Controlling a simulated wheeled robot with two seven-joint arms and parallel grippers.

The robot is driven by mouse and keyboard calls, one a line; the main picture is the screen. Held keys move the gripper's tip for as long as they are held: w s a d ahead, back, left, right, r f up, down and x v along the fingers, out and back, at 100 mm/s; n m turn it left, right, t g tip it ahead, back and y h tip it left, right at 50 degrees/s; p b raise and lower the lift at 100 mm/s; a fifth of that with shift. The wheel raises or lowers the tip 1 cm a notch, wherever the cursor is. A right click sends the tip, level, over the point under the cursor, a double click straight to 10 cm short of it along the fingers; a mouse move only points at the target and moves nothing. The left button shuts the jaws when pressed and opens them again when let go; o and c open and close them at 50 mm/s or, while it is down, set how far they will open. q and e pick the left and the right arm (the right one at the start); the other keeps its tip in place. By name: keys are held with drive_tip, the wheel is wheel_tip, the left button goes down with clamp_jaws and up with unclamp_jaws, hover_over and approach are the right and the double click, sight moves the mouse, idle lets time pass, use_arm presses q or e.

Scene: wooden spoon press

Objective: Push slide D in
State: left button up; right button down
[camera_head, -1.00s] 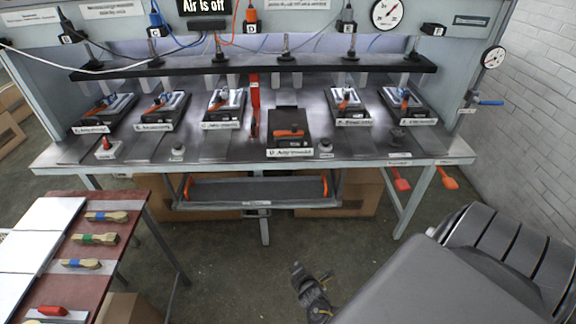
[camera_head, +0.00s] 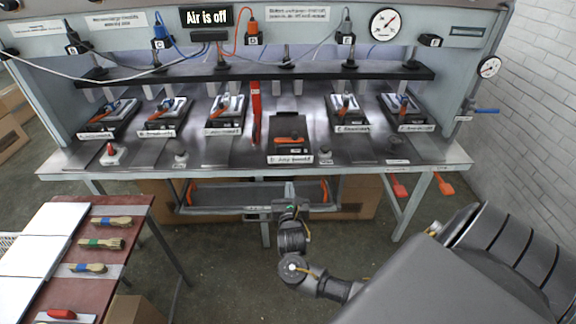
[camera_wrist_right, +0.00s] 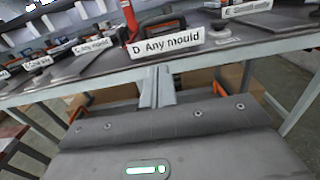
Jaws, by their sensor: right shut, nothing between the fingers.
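Slide D (camera_head: 290,158) is a dark plate with an orange-handled piece on it and a white label at its front edge. It stands further forward than its neighbours on the bench. In the right wrist view its label (camera_wrist_right: 166,47) reads "D Any mould". My right gripper (camera_head: 290,187) is in front of the bench, just below and in front of slide D, and apart from it. Its fingers show in the right wrist view (camera_wrist_right: 156,85), closed together and empty, pointing toward the bench edge below the label. My left gripper is not in view.
Other slides with labels, such as slide E (camera_head: 349,128), sit further back on the bench (camera_head: 240,158). A shelf (camera_head: 240,195) with orange ends hangs under it. A sign reads "Air is off" (camera_head: 207,17).

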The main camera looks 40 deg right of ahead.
sight(288, 158)
drive_tip(key=x, duration=1.2)
drive_tip(key=shift+w+d+f, duration=0.1)
drive_tip(key=shift+w+d, duration=0.05)
drive_tip(key=shift+w, duration=0.05)
